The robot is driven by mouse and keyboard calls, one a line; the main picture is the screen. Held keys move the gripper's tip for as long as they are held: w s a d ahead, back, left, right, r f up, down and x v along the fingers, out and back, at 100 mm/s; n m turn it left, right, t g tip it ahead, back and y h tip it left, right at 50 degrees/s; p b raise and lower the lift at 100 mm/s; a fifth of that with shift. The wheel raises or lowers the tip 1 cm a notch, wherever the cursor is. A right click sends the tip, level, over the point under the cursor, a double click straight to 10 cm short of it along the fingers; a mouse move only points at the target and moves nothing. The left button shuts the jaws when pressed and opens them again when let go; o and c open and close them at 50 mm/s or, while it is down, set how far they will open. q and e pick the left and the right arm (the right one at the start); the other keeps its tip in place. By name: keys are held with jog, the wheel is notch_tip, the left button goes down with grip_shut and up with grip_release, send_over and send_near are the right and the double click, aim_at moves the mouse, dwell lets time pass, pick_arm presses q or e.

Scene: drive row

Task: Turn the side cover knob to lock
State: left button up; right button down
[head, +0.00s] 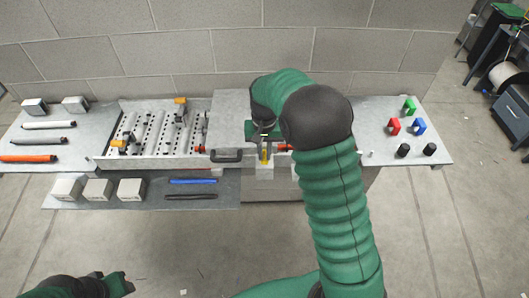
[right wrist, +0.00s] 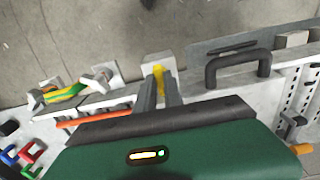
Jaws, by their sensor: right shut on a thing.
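The yellow knob (head: 265,154) sits upright on a pale block (head: 264,170) at the front of the grey cover (head: 232,112), right of a black handle (head: 226,156). My right gripper (head: 263,139) is over it. In the right wrist view, the two dark fingers of my right gripper (right wrist: 160,90) are shut on the yellow knob (right wrist: 158,76), which shows between them. The pale block (right wrist: 156,63) lies just beyond. My arm hides part of the cover's right side. My left gripper (head: 118,284) is low at the left corner, away from the bench; its jaw gap is unclear.
A perforated tray (head: 150,161) with orange-handled clamps stands left of the cover. Tools and pale blocks lie on the left boards. Red, green and blue pieces (head: 408,106) and black caps (head: 402,150) stand on the right. A yellow-green cable (right wrist: 64,95) shows in the wrist view.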

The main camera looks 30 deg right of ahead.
aim_at(264, 153)
jog(key=shift+w+d+r, duration=0.1)
jog(key=shift+w+r, duration=0.1)
jog(key=shift+w, duration=0.05)
jog(key=c, duration=1.6)
grip_release()
jog(key=shift+o, duration=0.7)
jog(key=shift+w+f, duration=0.1)
jog(key=shift+f, duration=0.15)
jog(key=shift+r, duration=0.25)
notch_tip(264, 153, up, 16)
jog(key=b, duration=0.3)
jog(key=shift+d+r, duration=0.1)
